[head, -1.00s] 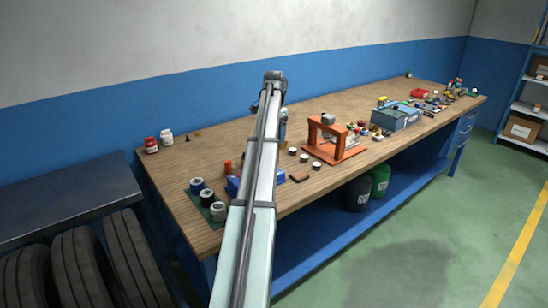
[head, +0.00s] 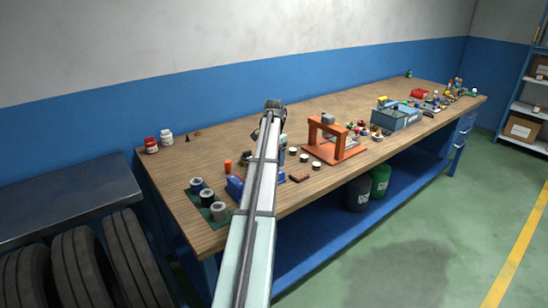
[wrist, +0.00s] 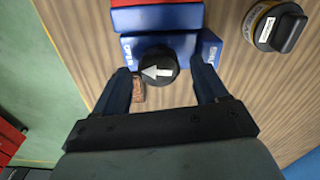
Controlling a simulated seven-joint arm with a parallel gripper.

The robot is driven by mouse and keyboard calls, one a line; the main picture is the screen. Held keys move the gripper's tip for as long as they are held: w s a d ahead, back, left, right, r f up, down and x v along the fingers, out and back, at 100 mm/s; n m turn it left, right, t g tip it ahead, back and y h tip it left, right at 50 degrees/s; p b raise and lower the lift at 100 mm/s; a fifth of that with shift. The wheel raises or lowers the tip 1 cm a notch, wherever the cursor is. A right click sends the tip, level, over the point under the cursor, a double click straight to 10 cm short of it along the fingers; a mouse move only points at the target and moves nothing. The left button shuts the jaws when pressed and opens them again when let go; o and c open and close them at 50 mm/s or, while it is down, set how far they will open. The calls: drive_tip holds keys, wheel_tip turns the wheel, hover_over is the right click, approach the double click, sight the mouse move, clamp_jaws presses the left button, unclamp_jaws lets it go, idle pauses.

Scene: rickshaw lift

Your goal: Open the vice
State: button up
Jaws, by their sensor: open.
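The blue vice (head: 235,187) stands near the front edge of the workbench, partly hidden behind my arm in the head view. In the wrist view its blue body (wrist: 210,48) carries a round black knob (wrist: 158,66) with a white arrow pointing left. A red block-like part (wrist: 157,18) lies against the blue body at the top. My gripper (wrist: 163,76) is open, with one finger on each side of the knob and gaps showing between fingers and knob. My fingertips overlap the blue body in that view. The gripper is hidden in the head view.
A brown block (wrist: 138,90) is close beside the left finger. On the wooden bench (head: 180,212), an orange press frame (head: 337,146) stands to the right and several spools (head: 207,197) to the left.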

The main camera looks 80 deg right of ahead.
drive_tip(key=c, duration=1)
drive_tip(key=shift+n, duration=0.8)
drive_tip(key=shift+c, duration=0.3)
drive_tip(key=o, duration=1.1)
drive_tip(key=shift+c, duration=0.2)
drive_tip(key=shift+r, duration=0.1)
wheel_tip(320, 180, up, 14)
drive_tip(key=shift+f, duration=0.2)
drive_tip(key=shift+w, duration=0.15)
